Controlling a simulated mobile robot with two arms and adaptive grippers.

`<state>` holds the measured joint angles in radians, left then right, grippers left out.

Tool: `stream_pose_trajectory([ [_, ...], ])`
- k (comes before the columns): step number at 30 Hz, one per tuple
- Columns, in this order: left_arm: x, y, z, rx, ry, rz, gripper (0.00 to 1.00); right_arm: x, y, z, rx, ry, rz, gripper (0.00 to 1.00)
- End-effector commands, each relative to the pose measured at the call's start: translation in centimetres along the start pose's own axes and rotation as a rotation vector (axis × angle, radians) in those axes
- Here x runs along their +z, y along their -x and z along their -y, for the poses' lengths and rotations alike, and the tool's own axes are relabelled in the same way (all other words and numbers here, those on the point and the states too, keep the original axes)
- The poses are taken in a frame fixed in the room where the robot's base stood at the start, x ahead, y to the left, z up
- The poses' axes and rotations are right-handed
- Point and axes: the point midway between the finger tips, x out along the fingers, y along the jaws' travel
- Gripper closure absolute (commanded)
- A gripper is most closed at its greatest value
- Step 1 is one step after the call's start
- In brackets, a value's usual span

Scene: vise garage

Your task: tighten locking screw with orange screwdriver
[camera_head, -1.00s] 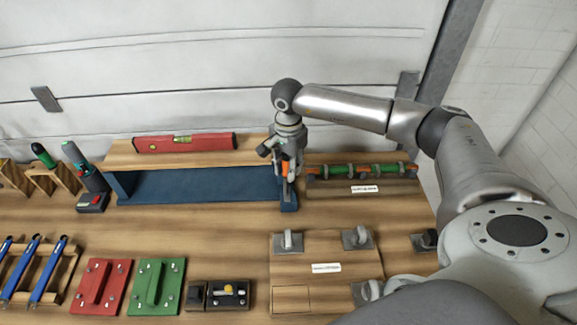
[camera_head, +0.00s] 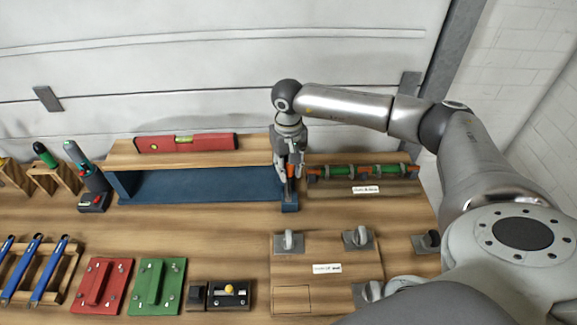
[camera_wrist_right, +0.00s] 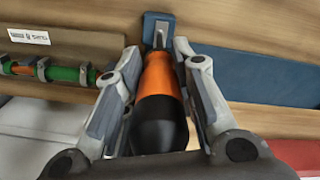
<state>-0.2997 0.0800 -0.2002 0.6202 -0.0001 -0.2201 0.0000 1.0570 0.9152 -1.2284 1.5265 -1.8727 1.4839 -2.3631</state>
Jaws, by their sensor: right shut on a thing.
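My right gripper (camera_head: 289,172) points down at the right end of the blue-and-wood bench fixture (camera_head: 200,187). It is shut on the orange screwdriver (camera_wrist_right: 163,85), which has an orange handle with a black end. In the head view only a little orange of the screwdriver (camera_head: 290,170) shows between the fingers. In the wrist view its metal shaft reaches the blue end block (camera_wrist_right: 152,20); the block also shows below the gripper in the head view (camera_head: 289,206). The locking screw is not distinguishable, so I cannot tell whether the tip sits in it. My left gripper is not in view.
A rack with green-and-orange tools (camera_head: 360,171) stands close to the right of the gripper. A red spirit level (camera_head: 186,143) lies on the wooden shelf at left. A wooden board with grey clamps (camera_head: 325,255) lies in front. Bare bench lies between them.

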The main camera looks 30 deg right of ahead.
Motion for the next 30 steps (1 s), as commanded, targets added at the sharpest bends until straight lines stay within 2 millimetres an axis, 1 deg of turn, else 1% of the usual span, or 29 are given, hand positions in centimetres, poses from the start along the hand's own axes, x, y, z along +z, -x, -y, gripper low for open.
stream_pose_trajectory([
  [22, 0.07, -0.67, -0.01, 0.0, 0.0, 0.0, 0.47, -0.01, -0.63, -0.01, 0.0, -0.017, 0.0, 0.99],
  [26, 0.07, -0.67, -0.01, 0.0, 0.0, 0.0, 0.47, 0.02, -0.72, -0.04, 0.0, -0.143, 0.0, 0.99],
  [30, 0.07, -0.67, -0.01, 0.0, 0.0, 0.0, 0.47, 0.02, -0.79, -0.09, 0.0, -0.345, 0.0, 0.99],
])
